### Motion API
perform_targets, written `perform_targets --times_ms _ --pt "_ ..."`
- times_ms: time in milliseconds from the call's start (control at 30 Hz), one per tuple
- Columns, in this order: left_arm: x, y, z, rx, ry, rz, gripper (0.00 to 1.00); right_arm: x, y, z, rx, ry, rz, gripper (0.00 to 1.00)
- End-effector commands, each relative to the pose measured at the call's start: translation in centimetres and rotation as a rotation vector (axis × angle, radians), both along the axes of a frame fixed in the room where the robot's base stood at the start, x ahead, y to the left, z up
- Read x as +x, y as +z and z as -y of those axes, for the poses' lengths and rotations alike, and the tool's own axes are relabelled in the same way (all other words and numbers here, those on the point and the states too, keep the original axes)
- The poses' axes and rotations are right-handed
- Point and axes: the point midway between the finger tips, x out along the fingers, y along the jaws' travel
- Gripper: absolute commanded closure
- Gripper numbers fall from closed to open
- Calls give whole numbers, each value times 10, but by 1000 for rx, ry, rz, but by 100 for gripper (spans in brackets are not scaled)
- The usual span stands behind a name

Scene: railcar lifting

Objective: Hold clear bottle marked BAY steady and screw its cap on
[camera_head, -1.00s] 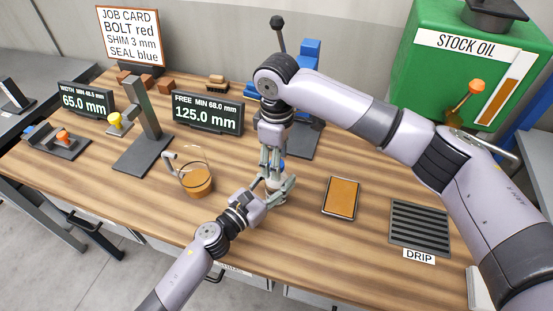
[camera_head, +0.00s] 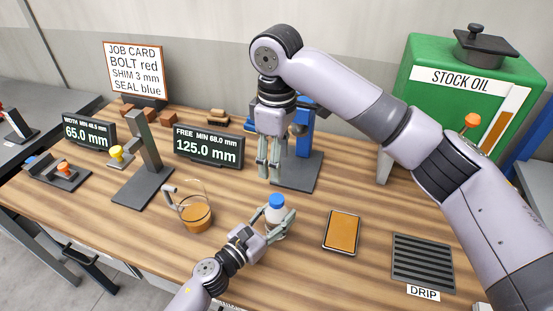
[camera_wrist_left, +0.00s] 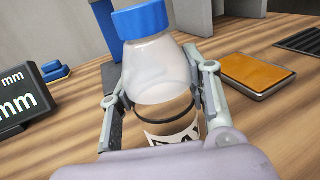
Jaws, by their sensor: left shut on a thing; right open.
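The clear bottle (camera_head: 274,215) stands upright on the wooden bench in the head view. It fills the middle of the left wrist view (camera_wrist_left: 160,75), with a white label partly showing low on it; the lettering is mostly hidden. The blue cap (camera_head: 276,201) sits on the bottle's mouth, and also shows in the left wrist view (camera_wrist_left: 142,18). I cannot tell how tight it is. My left gripper (camera_head: 274,225) is shut around the bottle's body. My right gripper (camera_head: 269,172) is open and empty, above and behind the bottle, clear of the cap.
A jug of brown liquid (camera_head: 196,216) stands left of the bottle. An orange-topped tray (camera_head: 342,231) and the DRIP grate (camera_head: 422,262) lie to the right. Gauge stands and displays (camera_head: 208,147) are behind. The green STOCK OIL tank (camera_head: 455,100) is at the back right.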

Motion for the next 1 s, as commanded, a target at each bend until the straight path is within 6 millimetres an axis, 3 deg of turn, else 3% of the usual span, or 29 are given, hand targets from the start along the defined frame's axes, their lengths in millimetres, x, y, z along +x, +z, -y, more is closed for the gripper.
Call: perform_targets --times_ms 367,733,1000 --pt "0 0 0 0 0 0 32 0 0 0 0 0 0 48" --pt "-4 0 -4 1 1 -1 32 0 -1 0 0 0 0 48" --pt "-41 -2 -35 0 1 -5 32 0 0 0 0 0 0 48"
